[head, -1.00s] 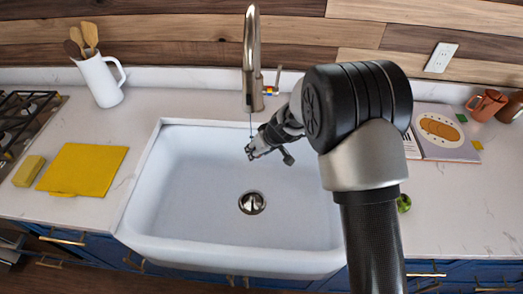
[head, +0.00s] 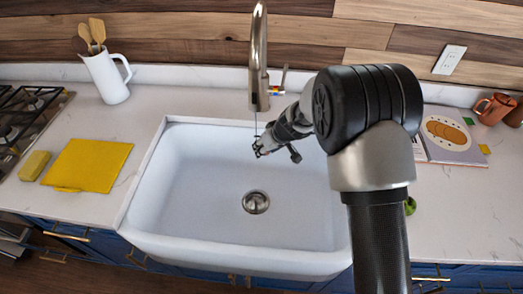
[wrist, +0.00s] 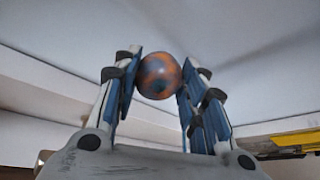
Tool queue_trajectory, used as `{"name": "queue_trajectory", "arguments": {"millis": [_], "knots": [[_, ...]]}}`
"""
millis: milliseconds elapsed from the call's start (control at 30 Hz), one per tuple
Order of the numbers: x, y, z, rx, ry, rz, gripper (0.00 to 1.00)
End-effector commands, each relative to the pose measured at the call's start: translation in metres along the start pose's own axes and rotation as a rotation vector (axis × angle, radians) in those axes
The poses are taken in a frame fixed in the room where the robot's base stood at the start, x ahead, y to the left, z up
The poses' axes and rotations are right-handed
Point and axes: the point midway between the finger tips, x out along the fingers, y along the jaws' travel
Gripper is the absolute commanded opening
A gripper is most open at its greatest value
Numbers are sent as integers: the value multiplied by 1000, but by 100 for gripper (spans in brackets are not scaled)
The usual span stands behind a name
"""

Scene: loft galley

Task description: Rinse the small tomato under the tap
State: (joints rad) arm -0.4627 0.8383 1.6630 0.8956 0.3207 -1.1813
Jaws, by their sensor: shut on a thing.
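The small tomato (wrist: 159,76) is a round orange ball with bluish-grey patches in the wrist view. It sits between the fingertips of my gripper (wrist: 160,82), which is shut on it. In the head view my gripper (head: 258,151) is over the back part of the white sink, just below the tap (head: 259,60). A thin bluish line, like a trickle of water, runs from the spout down to the gripper. I cannot make out the tomato in the head view. The tap's lever (head: 283,78) is at its right side.
The sink (head: 190,190) is empty, with a drain (head: 256,202). A book (head: 450,135) and copper mug (head: 495,108) are right. My arm partly hides a green item (head: 410,206).

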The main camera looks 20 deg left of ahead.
Motion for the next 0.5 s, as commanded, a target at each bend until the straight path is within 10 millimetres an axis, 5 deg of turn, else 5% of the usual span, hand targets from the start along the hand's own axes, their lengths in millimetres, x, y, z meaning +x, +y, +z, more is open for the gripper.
{"name": "queue_trajectory", "arguments": {"millis": [500], "knots": [[1, -10, 2, -2, 0, 0, 15]]}}
